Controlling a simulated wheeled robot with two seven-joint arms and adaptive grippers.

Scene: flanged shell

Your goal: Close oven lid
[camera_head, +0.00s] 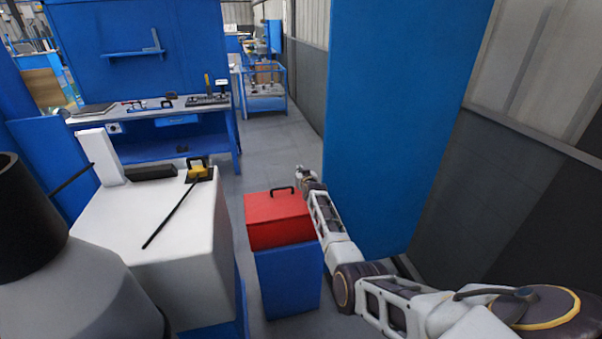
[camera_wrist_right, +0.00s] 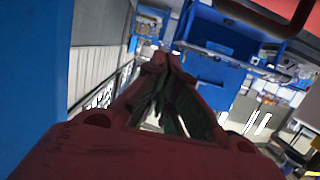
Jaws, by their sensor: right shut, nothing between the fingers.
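The oven appears to be the red box (camera_head: 280,220) on a blue stand (camera_head: 289,278), low in the middle of the head view. A dark handle (camera_head: 282,190) rises at the far edge of its top. How far its lid is open, I cannot tell. My right arm reaches forward along the box's right side. My right gripper (camera_head: 305,172) is just beyond and right of the handle, shut and empty. In the right wrist view its fingertips (camera_wrist_right: 165,58) meet. A dark curved bar (camera_wrist_right: 292,22), probably the handle, shows at the upper right, apart from the fingers. My left gripper is not in view.
A tall blue panel (camera_head: 400,110) stands close to the right of my right arm. A white cabinet (camera_head: 160,220) with a thin black rod stands left of the red box. A blue workbench (camera_head: 150,140) is behind. Grey floor (camera_head: 262,150) is clear beyond the box.

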